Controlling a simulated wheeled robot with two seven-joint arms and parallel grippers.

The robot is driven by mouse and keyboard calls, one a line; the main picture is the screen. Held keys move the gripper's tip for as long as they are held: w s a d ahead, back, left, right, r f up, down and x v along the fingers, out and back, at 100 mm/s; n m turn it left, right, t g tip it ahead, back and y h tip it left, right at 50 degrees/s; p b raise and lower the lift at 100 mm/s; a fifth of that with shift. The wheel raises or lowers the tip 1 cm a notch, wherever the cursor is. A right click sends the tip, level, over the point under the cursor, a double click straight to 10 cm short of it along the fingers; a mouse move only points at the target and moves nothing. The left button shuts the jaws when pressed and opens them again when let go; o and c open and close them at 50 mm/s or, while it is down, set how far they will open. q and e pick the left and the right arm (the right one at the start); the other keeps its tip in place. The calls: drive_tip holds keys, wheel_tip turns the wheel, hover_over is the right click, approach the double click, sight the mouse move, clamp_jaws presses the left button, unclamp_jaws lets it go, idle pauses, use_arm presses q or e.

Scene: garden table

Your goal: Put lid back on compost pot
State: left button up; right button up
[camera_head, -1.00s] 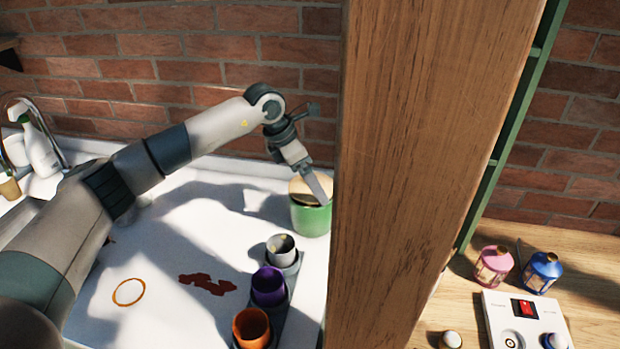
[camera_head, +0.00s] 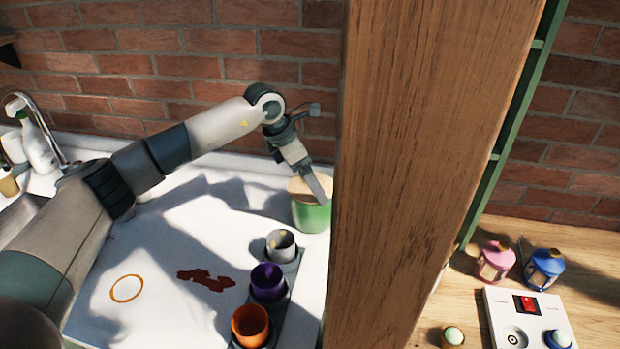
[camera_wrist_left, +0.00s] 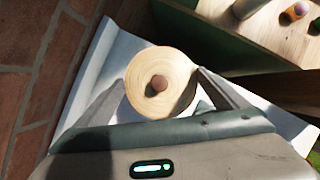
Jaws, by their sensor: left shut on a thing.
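The green compost pot (camera_head: 311,216) stands at the back right of the white worktop, partly hidden by the wooden post. Its pale wooden lid (camera_head: 299,187) appears on the pot's top; I cannot tell whether it is fully seated. In the left wrist view the round lid (camera_wrist_left: 138,72) shows from above with a brown knob (camera_wrist_left: 158,83) at its middle. My left gripper (camera_head: 322,190) reaches down over the pot. In the wrist view its two fingers lie on opposite sides of the lid, shut on it. My right gripper is not in view.
A thick wooden post (camera_head: 410,180) stands just right of the pot. Grey, purple (camera_head: 267,282) and orange (camera_head: 250,325) cups stand in a dark holder in front of it. A spray bottle (camera_head: 38,150) is at far left. Lanterns (camera_head: 545,268) and a switch panel (camera_head: 500,310) are at right.

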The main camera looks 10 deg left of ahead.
sight(299, 188)
use_arm(q)
drive_tip(key=shift+f, duration=0.1)
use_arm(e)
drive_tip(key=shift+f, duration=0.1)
use_arm(q)
drive_tip(key=o, duration=0.9)
drive_tip(key=shift+s+a+r+b, duration=0.1)
drive_tip(key=shift+a+r+b, duration=0.2)
drive_tip(key=shift+r, duration=0.2)
drive_tip(key=b+v, duration=0.2)
drive_tip(key=v, duration=0.3)
drive_tip(key=shift+r, duration=0.15)
drive_tip(key=shift+b+v, duration=1.35)
drive_tip(key=shift+v, duration=4.2)
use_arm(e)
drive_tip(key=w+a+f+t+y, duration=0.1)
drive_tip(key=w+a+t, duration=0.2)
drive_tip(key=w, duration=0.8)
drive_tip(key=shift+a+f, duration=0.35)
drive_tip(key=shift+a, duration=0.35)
use_arm(q)
drive_tip(key=shift+s, duration=0.1)
